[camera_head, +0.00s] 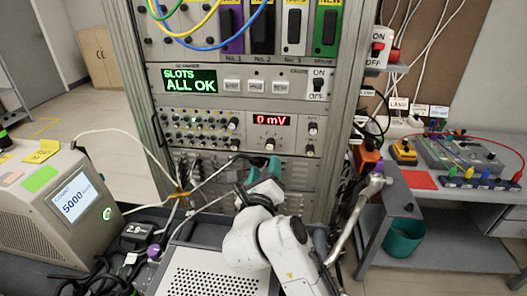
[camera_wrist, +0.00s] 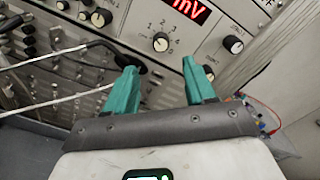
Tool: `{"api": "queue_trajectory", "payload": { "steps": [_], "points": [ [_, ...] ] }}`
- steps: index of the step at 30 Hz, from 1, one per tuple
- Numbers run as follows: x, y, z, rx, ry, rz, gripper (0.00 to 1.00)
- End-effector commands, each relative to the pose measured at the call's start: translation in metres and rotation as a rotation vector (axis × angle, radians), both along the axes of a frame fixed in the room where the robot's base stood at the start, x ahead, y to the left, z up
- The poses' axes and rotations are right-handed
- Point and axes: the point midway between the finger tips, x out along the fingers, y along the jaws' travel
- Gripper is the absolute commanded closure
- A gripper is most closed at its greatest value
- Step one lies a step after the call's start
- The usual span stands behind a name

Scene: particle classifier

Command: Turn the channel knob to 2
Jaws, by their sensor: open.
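In the head view the knob (camera_head: 270,145) sits just under the "0 mV" display (camera_head: 271,120). My gripper (camera_wrist: 160,66) has two teal fingers, spread apart with nothing between them. The knob lies beyond the fingertips, between their lines, with a visible gap in the picture. In the head view my gripper (camera_head: 264,169) is low in front of the rack panel.
Other knobs (camera_wrist: 232,44) flank the channel knob. A black cable plug (camera_wrist: 124,57) and white cables (camera_wrist: 50,103) hang at the left finger. The rack's metal post (camera_head: 345,120) stands to the right. A perforated grey box (camera_head: 190,235) lies below my arm.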

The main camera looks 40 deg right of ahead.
Motion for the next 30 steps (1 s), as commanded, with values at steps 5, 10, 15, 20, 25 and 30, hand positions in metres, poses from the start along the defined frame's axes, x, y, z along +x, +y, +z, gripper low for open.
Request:
{"api": "queue_trajectory", "payload": {
  "steps": [5, 10, 15, 20, 25, 30],
  "points": [
    [0.021, -0.028, 0.002, -0.001, -0.001, -0.003, 0.45],
    [0.038, -0.049, 0.001, -0.001, -0.001, -0.002, 0.45],
    [0.049, -0.062, 0.001, -0.002, 0.0, -0.002, 0.45],
    [0.052, -0.065, 0.0, -0.002, 0.001, 0.0, 0.45],
    [0.052, -0.065, 0.0, -0.003, 0.0, 0.001, 0.45],
    [0.052, -0.065, 0.0, -0.003, 0.0, 0.001, 0.57]
  ]
}}
